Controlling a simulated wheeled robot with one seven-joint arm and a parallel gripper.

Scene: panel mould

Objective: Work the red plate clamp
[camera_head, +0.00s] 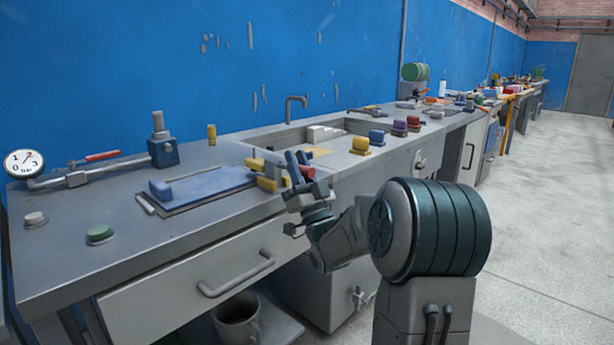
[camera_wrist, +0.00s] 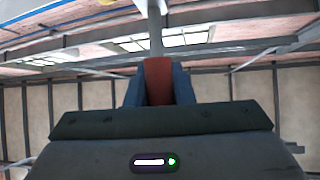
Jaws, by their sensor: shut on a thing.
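A red handle (camera_wrist: 158,86) sits between the two blue-grey fingers of my gripper (camera_wrist: 157,75) in the wrist view. A grey rod (camera_wrist: 155,35) runs on from it, away from the gripper. In the head view my gripper (camera_head: 297,161) is at the bench's front edge, right of the blue plate (camera_head: 208,183), with a red part (camera_head: 307,171) right beside its fingers. My gripper is shut on the red handle. The fingers and wrist hide most of it and whatever it is fixed to.
Yellow blocks (camera_head: 271,183) stand close left of my gripper, and a blue block (camera_head: 160,188) sits at the plate's left. Several coloured blocks stand right of the sink (camera_head: 284,138). A red-handled valve (camera_head: 102,156) and gauge (camera_head: 24,163) are far left. The aisle floor at right is clear.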

